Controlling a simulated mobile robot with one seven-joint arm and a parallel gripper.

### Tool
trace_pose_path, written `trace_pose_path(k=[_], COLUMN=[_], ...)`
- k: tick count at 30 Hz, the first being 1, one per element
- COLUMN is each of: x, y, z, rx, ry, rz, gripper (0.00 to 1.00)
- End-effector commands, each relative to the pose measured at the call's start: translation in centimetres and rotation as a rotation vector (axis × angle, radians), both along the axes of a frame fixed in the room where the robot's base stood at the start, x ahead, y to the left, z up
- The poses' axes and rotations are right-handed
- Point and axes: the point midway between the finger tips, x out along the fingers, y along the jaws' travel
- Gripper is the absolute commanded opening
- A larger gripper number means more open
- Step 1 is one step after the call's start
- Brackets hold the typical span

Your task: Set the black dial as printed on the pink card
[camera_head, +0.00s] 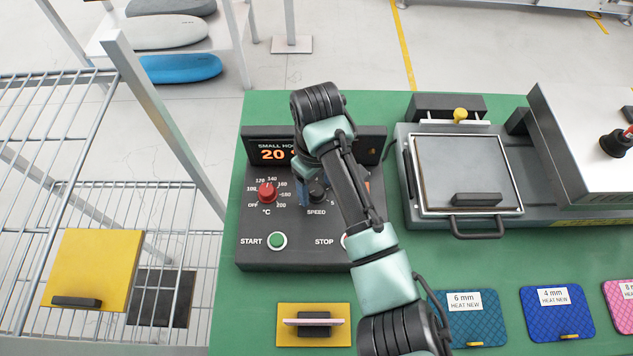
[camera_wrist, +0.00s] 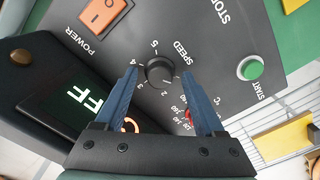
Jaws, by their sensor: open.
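The black dial (camera_head: 317,191) is the SPEED knob on the dark control panel (camera_head: 290,255). In the wrist view the dial (camera_wrist: 160,70) has numbers around it, 2 to 5 readable; its setting is not clear. My gripper (camera_wrist: 160,76) is open, its blue fingers on either side of the dial with gaps showing. In the head view my gripper (camera_head: 305,195) is over the panel and my arm hides part of it. A pink pad (camera_head: 620,302) with a white label starting "8" is cut off at the right edge. I cannot make out a printed setting on any pink card.
A red temperature dial (camera_head: 267,192), green START button (camera_head: 277,240) and orange power switch (camera_wrist: 103,12) are near the black dial. A yellow block (camera_head: 290,338) with a thin pinkish piece on it lies in front. A press (camera_head: 460,170) stands to the right.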

Motion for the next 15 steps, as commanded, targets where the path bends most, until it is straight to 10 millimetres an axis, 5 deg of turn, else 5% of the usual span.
trace_pose_path(k=[4, 15], x=[-0.01, -0.01], y=[-0.01, -0.01], z=[0.00, 0.04], rx=[0.000, 0.000], ry=[0.000, 0.000], rz=[0.000, 0.000], gripper=[0.71, 0.04])
